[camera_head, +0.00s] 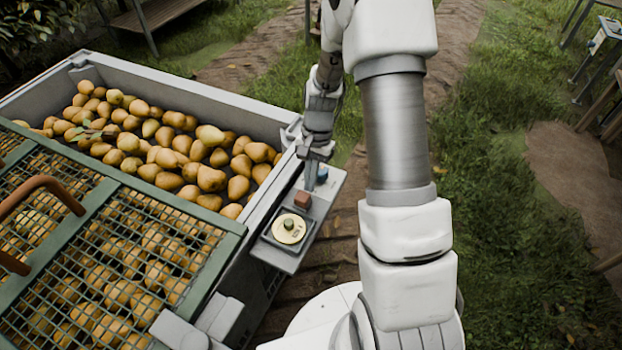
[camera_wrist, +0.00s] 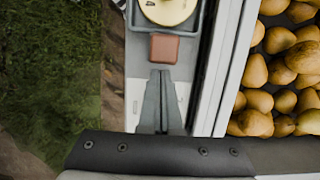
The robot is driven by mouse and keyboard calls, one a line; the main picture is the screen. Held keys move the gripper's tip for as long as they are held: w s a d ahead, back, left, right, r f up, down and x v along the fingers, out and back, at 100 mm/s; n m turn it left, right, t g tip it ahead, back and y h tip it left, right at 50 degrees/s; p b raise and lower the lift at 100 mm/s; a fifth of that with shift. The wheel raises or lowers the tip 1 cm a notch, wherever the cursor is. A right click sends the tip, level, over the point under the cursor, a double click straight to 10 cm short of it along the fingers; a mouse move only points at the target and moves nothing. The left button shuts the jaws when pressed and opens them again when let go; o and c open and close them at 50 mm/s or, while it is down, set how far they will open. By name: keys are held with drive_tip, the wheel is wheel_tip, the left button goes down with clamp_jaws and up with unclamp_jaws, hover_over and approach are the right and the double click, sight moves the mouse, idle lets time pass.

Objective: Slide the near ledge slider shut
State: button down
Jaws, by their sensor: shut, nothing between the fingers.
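A narrow grey ledge (camera_head: 286,258) runs along the right outer side of the pear bin. A reddish-brown square block (camera_head: 302,200) sits on it and looks like the slider's handle; I cannot tell how far the slider stands from its end. The block also shows in the wrist view (camera_wrist: 164,47), between a cream dial and my fingers. My gripper (camera_head: 311,182) points down at the ledge, shut and empty. In the wrist view my fingertips (camera_wrist: 160,74) are together just below the block in the picture; whether they touch it is unclear.
The cream round dial (camera_head: 289,229) sits in a dark tray at the ledge's near end. The bin's wall (camera_head: 268,207) rises beside the ledge, with pears inside and a green mesh lid (camera_head: 112,186). Grass is open to the right.

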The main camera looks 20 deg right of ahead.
sight(304, 195)
drive_tip(key=shift+s+a+p, duration=0.4)
drive_tip(key=shift+s+a, duration=0.7)
drive_tip(key=p+v, duration=0.5)
drive_tip(key=v, duration=1.2)
drive_tip(key=shift+r+p, duration=0.25)
drive_tip(key=shift+p, duration=0.05)
drive_tip(key=shift+w+d, duration=0.1)
